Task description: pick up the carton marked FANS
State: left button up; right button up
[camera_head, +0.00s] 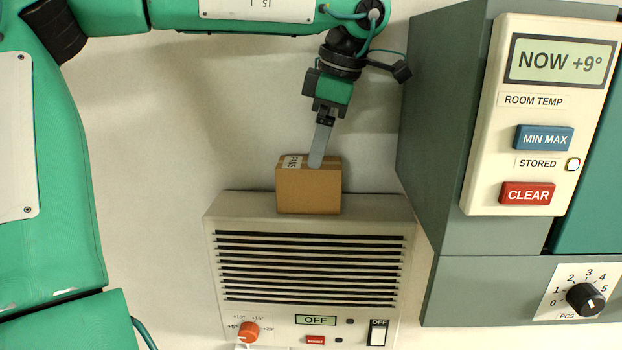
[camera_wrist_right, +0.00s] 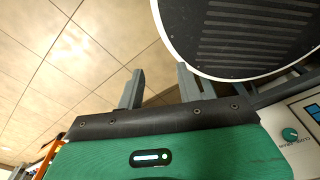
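The carton marked FANS (camera_head: 308,192) is a small brown box with a white label on its top face. It sits upright on the top of the cream heater unit (camera_head: 229,209) in the head view. My left gripper (camera_head: 319,150) points down at the carton. One grey finger shows, its tip overlapping the carton's top face; the other finger is hidden, so I cannot tell whether it is spread or touching. My right gripper (camera_wrist_right: 160,85) shows only in its wrist view, its two fingers apart and nothing between them.
A grey cabinet (camera_head: 435,130) with a cream room temperature panel (camera_head: 497,110) rises close to the right of the left gripper. A box with a black dial (camera_head: 585,299) is below it. In the right wrist view a dark ribbed round-edged object (camera_wrist_right: 240,40) is beyond the fingers.

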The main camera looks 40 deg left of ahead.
aim_at(309, 169)
pick_arm(q)
jog(key=shift+s+a+f+p, duration=0.1)
jog(key=shift+s+f+p, duration=0.1)
jog(key=shift+f, duration=0.15)
jog(key=shift+s+f+p, duration=0.1)
jog(key=shift+f+p, duration=0.1)
jog(key=shift+f, duration=0.1)
jog(key=shift+a+f+p, duration=0.15)
jog(key=shift+f+p, duration=0.1)
jog(key=shift+p, duration=0.05)
jog(key=p+x, duration=0.3)
jog(key=x, duration=0.1)
jog(key=shift+w+a+r, duration=0.1)
jog(key=shift+w+a, duration=0.1)
jog(key=shift+a, duration=0.05)
jog(key=shift+a+f, duration=0.1)
jog(key=shift+f, duration=0.4)
jog(key=shift+s, duration=0.1)
pick_arm(e)
jog(key=r, duration=0.4)
jog(key=shift+s+d+r, duration=0.3)
jog(key=shift+s+r, duration=0.1)
pick_arm(q)
jog(key=shift+f+b, duration=0.3)
jog(key=shift+b, duration=0.15)
pick_arm(e)
jog(key=shift+a+f, duration=0.15)
jog(key=shift+f, duration=0.35)
pick_arm(q)
jog(key=shift+c, duration=0.4)
